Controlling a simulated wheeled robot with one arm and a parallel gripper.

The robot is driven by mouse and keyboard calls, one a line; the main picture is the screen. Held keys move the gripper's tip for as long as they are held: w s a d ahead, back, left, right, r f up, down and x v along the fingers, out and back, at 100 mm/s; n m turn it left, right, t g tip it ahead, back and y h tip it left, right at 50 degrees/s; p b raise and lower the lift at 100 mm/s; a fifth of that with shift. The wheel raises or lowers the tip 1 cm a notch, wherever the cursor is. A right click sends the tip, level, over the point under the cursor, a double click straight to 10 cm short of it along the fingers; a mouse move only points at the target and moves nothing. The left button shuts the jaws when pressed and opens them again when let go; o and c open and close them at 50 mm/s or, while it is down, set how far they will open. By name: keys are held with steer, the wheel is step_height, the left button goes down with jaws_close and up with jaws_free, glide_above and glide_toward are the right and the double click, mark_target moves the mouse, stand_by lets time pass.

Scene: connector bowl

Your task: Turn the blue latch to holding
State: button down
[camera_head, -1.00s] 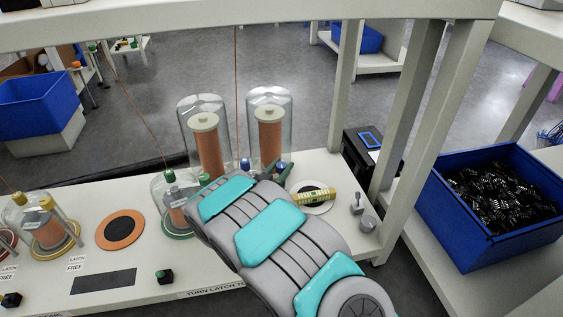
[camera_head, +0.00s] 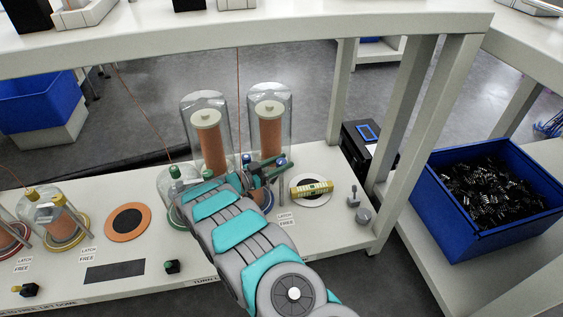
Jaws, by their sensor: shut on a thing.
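My gripper (camera_head: 268,168) reaches over the bench in front of the tall clear domes, its teal and grey arm coming from the lower right. Its fingers are shut beside a small blue knob (camera_head: 281,162), which I take to be the blue latch; the fingers partly cover it and the exact contact is hard to see. A second blue knob (camera_head: 246,158) shows just left of the fingers. A white label (camera_head: 286,219) that seems to read LATCH FREE lies on the bench in front, right of the arm.
Two tall clear domes (camera_head: 207,108) (camera_head: 270,103) over orange cylinders stand close behind my gripper. A green-knobbed dome (camera_head: 175,172) is partly hidden by my arm. A blue bin (camera_head: 455,215) stands farther right.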

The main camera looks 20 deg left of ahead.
steer(key=shift+h, duration=0.3)
steer(key=shift+c, duration=2.1)
jaws_free()
steer(key=v, duration=0.7)
steer(key=shift+s+a, duration=0.3)
steer(key=shift+r, duration=0.1)
